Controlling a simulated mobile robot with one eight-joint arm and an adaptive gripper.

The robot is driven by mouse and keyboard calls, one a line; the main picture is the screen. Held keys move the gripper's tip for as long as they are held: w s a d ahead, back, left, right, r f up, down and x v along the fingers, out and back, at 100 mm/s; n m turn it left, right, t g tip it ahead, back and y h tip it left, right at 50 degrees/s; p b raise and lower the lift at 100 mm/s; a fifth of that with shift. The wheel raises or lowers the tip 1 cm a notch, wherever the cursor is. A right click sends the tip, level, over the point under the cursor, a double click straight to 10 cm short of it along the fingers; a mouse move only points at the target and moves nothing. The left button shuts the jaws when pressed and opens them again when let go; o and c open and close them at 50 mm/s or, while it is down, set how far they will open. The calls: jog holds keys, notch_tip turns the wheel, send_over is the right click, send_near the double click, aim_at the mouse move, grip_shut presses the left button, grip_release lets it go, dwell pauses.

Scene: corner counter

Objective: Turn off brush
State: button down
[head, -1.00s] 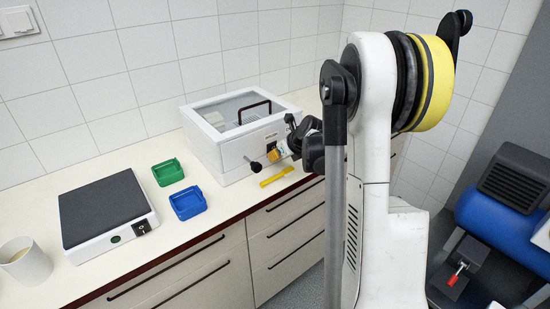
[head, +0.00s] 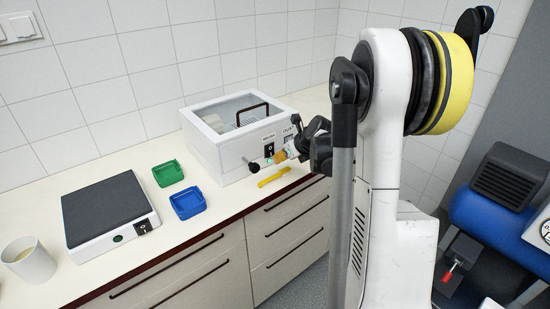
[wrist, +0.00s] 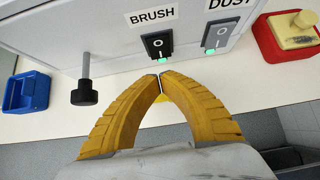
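The white box (head: 240,138) with a glass lid stands on the counter. My gripper also shows in the head view (head: 280,157), right of the switch.
A black knob on a rod (wrist: 84,95) sticks out left of the switches. A yellow object (head: 273,177) lies on the counter below the panel. Blue (head: 187,203) and green (head: 168,173) trays stand left of the box. A red container (wrist: 290,40) stands right of it.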

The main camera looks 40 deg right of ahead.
jog(key=p+v, duration=0.3)
jog(key=v, duration=0.6)
jog(key=shift+w+r, duration=0.2)
jog(key=shift+r, duration=0.45)
